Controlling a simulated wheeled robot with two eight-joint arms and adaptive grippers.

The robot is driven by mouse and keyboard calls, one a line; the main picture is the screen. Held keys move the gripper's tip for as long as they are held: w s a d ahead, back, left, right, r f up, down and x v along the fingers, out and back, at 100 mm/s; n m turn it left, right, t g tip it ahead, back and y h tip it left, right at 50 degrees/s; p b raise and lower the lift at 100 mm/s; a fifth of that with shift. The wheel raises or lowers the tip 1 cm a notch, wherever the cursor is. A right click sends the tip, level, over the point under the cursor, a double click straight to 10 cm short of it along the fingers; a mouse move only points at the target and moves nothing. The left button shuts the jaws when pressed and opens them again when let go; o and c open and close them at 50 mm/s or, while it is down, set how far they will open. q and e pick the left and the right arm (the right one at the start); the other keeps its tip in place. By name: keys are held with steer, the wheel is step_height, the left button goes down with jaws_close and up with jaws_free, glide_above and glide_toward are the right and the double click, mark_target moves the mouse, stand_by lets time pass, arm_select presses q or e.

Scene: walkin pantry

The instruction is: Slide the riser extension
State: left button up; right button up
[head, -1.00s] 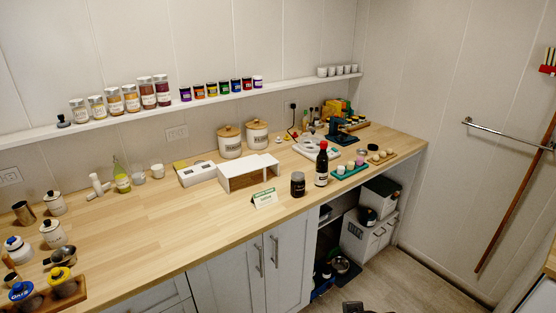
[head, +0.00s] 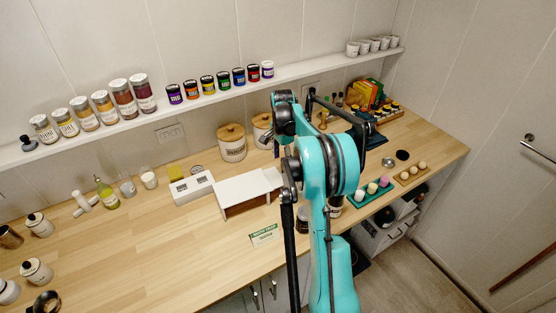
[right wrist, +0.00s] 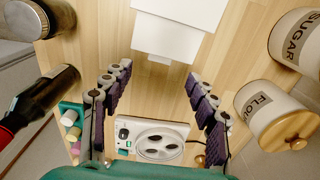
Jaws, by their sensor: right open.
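The white riser (head: 245,187) stands on the wooden counter, its brown open front toward me. In the right wrist view, its large white top (right wrist: 185,12) lies at the upper edge. A narrower white section, the extension (right wrist: 165,38), sticks out from it toward my gripper, with a small tab at its end. My right gripper (right wrist: 158,76) is open and empty, its purple-padded fingers spread on either side of bare counter, short of the tab. My left gripper is not in view.
Sugar (right wrist: 300,38) and flour (right wrist: 272,112) canisters stand right of the gripper in the wrist view. A dark bottle (right wrist: 42,92) and a jar (right wrist: 30,18) stand left. A white scale-like device (right wrist: 158,140) lies below.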

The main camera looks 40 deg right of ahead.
steer(key=shift+w+d+f+m, duration=0.15)
steer(key=shift+d+f+m, duration=0.15)
steer(key=shift+d+f, duration=0.25)
step_height(320, 180, down, 7)
steer(key=shift+d+f+b, duration=0.1)
steer(key=shift+b, duration=0.5)
steer(key=shift+c, duration=0.3)
